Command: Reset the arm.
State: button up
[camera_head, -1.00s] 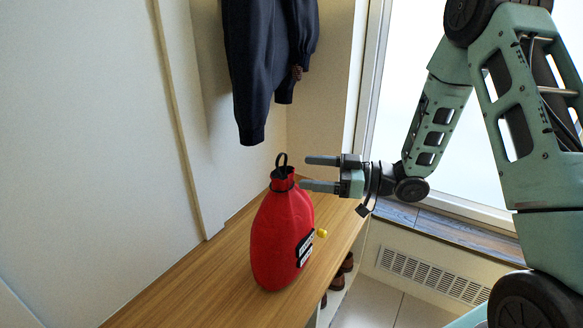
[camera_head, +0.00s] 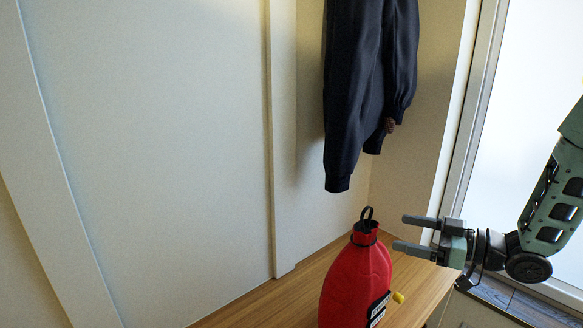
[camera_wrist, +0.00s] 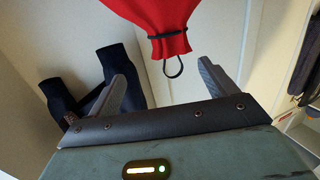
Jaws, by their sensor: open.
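My gripper (camera_head: 408,233) is open and empty at the right of the head view, its two fingers pointing left. It stays beside the neck of a red bag-like container (camera_head: 352,285) with a black loop on top, apart from it as far as I can tell. The container stands upright on a wooden bench (camera_head: 262,305), and its lower end is cut off by the frame. In the wrist view the red container (camera_wrist: 158,16) shows at the top, its black loop hanging in the space beyond the open fingers (camera_wrist: 165,85).
A dark jacket (camera_head: 362,85) hangs above the bench, behind the container. A pale wall (camera_head: 150,150) with a vertical trim lies to the left. A bright window (camera_head: 530,110) is at the right behind my arm. The bench's left part is clear.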

jog(key=d+m+g+h, duration=0.1)
jog(key=d+m+h, duration=0.5)
jog(key=h, duration=0.6)
jog(key=s+a+m+g+h, duration=0.25)
jog(key=s+m+g, duration=0.3)
jog(key=s, duration=0.85)
jog(key=s+a+r+n+g+y, duration=0.15)
jog(key=s+a+n, duration=0.25)
jog(key=s+a, duration=0.4)
jog(key=s+a+r+n+g, duration=0.15)
jog(key=s+a+n, duration=0.3)
jog(key=a, duration=0.55)
notch_tip(320, 180, up, 21)
jog(key=s+p, duration=0.1)
jog(key=p, duration=2.1)
jog(key=shift+s+a+r+m, duration=0.15)
jog(key=shift+s+a+m, duration=0.15)
jog(key=shift+a, duration=0.15)
jog(key=shift+g, duration=0.25)
